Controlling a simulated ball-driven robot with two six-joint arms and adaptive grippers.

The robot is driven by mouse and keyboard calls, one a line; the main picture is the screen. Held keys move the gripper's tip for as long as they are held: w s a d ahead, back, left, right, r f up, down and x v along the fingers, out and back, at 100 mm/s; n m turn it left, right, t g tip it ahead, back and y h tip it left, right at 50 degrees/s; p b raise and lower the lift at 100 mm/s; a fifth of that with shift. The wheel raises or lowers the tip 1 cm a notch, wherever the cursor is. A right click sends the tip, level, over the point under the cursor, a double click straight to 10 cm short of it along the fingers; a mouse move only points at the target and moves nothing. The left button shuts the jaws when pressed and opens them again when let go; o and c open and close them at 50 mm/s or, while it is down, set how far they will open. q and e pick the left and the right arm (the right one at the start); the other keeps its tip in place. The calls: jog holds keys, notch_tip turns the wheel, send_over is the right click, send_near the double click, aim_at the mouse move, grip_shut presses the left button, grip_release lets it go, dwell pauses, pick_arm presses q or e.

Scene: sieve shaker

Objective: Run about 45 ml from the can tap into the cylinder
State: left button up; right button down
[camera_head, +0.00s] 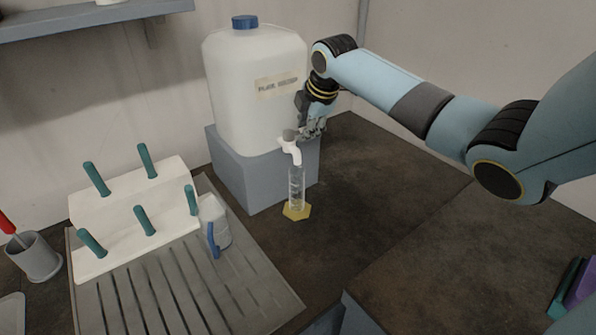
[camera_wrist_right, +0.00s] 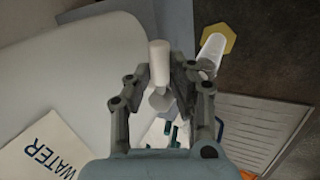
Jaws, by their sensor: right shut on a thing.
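The white water can (camera_head: 255,95) with a blue cap stands on a grey block (camera_head: 262,178). Its white tap (camera_head: 292,148) juts out low on the can's front. My right gripper (camera_head: 298,134) is at the tap's top and is shut on the tap's grey handle (camera_wrist_right: 160,99), which shows between its fingers (camera_wrist_right: 160,92). The clear measuring cylinder (camera_head: 296,188) stands upright on its yellow foot (camera_head: 297,211) below the spout. It also shows in the right wrist view (camera_wrist_right: 212,52). I cannot read its level. My left gripper is in neither view.
A white peg rack (camera_head: 132,205) with teal pegs stands on a grooved drainer (camera_head: 185,285) at the left. A clear jug (camera_head: 214,222) with a blue handle stands beside it. A grey cup (camera_head: 35,257) is at the far left. The counter right of the cylinder is clear.

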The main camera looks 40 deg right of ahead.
jog(key=m+h+p, duration=0.1)
jog(key=m+p, duration=0.1)
jog(key=s+a+m+p, duration=0.1)
jog(key=m+p, duration=0.1)
jog(key=shift+s+g+h, duration=0.1)
jog(key=shift+g+h, duration=0.3)
jog(key=shift+f, duration=0.1)
dwell(2.0)
jog(key=n+y, duration=0.1)
jog(key=n, duration=0.1)
jog(key=w+d+n, duration=0.1)
jog(key=n, duration=0.1)
jog(key=n+t+y+b, duration=0.1)
jog(key=shift+w+d+f+n+y, duration=0.2)
jog(key=shift+w+n+y, duration=0.1)
jog(key=shift+w+n, duration=0.1)
jog(key=shift+r, duration=0.15)
